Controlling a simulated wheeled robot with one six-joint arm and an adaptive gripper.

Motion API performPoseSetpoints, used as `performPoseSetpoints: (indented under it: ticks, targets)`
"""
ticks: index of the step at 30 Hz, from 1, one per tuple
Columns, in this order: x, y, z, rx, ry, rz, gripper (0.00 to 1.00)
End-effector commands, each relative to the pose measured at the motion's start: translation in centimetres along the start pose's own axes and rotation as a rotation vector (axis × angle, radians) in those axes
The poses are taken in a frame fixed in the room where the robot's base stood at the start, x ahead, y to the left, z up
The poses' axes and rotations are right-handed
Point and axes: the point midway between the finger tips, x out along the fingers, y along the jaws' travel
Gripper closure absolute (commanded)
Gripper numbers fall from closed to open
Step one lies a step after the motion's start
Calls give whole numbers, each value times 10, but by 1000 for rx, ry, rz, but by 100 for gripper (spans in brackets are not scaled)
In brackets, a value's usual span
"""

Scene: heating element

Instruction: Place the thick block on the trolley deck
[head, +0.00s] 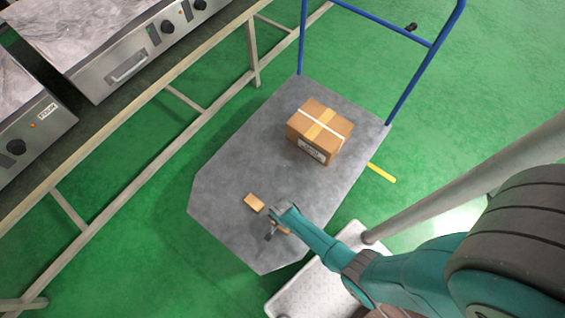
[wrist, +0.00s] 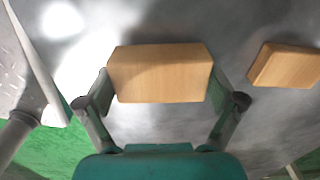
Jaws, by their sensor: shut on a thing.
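My gripper (head: 278,222) is low over the front part of the grey trolley deck (head: 232,165). In the wrist view its two fingers are shut on the ends of a light wooden block (wrist: 160,74). In the head view this block is mostly hidden by the gripper, with a small part showing. I cannot tell whether it touches the deck. A second wooden block (head: 254,203) lies on the deck just left of my gripper. It also shows at the right in the wrist view (wrist: 285,66). Which block is thicker is hard to tell.
A taped cardboard box (head: 320,131) stands on the deck towards the blue handle (head: 402,90). A metal bench frame (head: 140,122) with heating appliances (head: 128,45) runs along the left. The deck's left part is bare.

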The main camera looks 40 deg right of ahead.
Motion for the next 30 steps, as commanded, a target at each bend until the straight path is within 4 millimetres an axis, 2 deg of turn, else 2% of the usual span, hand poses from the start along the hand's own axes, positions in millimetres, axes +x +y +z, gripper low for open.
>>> performPoseSetpoints:
  ticks: [12, 18, 24, 30]
  targets:
    - [-52, 0, 0, 0, 1, -2, 50]
    - [-73, 0, 0, 0, 1, -2, 50]
    - [-83, 0, 0, 0, 0, -1, 50]
    - [-85, 0, 0, 0, 0, 0, 50]
